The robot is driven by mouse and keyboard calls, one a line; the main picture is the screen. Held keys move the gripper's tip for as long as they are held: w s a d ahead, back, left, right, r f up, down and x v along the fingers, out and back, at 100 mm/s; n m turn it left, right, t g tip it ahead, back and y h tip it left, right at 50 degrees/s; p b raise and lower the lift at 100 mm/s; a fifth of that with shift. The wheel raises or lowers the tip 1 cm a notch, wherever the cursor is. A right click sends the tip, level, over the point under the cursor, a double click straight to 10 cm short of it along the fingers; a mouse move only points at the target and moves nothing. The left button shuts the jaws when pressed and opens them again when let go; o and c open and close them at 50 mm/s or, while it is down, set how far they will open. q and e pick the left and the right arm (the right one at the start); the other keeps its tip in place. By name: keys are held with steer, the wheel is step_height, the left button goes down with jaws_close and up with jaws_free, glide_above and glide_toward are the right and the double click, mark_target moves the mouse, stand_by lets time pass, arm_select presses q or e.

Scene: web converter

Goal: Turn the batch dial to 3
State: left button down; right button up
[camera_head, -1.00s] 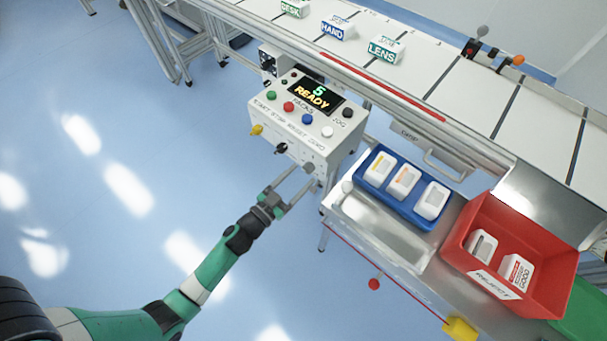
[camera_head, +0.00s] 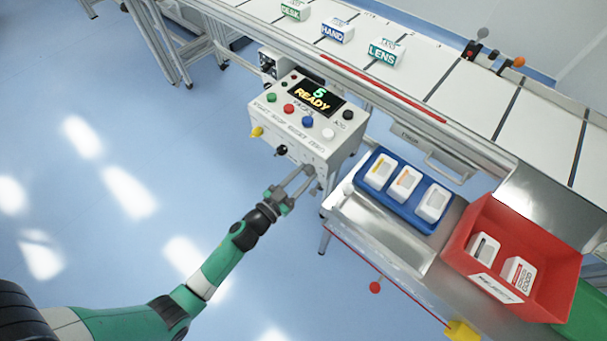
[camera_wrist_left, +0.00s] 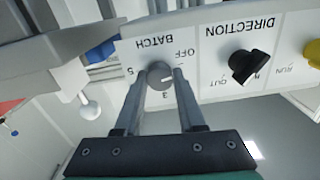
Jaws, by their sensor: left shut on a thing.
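The control box (camera_head: 305,115) stands beside the conveyor, and its display reads "5 READY". The grey batch dial (camera_wrist_left: 160,75) is on its front face and appears upside down in the left wrist view. Around it are the labels OFF, 3 and 5. A short white mark on the dial points right in that view, not at the 3 below. My left gripper (camera_head: 302,174) is at the lower right of the box front. Its two fingers are shut on the dial, one on each side (camera_wrist_left: 161,80). My right gripper is not in view.
The black direction knob (camera_wrist_left: 249,65) sits beside the batch dial. A yellow knob (camera_head: 257,131) is further left on the box. A steel table with a blue tray (camera_head: 403,205) and a red reject bin (camera_head: 548,262) stands to the right. The floor in front is clear.

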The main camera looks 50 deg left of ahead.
arm_select(q)
steer(key=shift+m, duration=0.4)
steer(key=m, duration=0.3)
steer(key=shift+m, duration=0.4)
steer(key=m, duration=1)
steer(key=shift+m+b, duration=0.35)
steer(key=shift+m, duration=2.25)
steer(key=c, duration=0.5)
jaws_free()
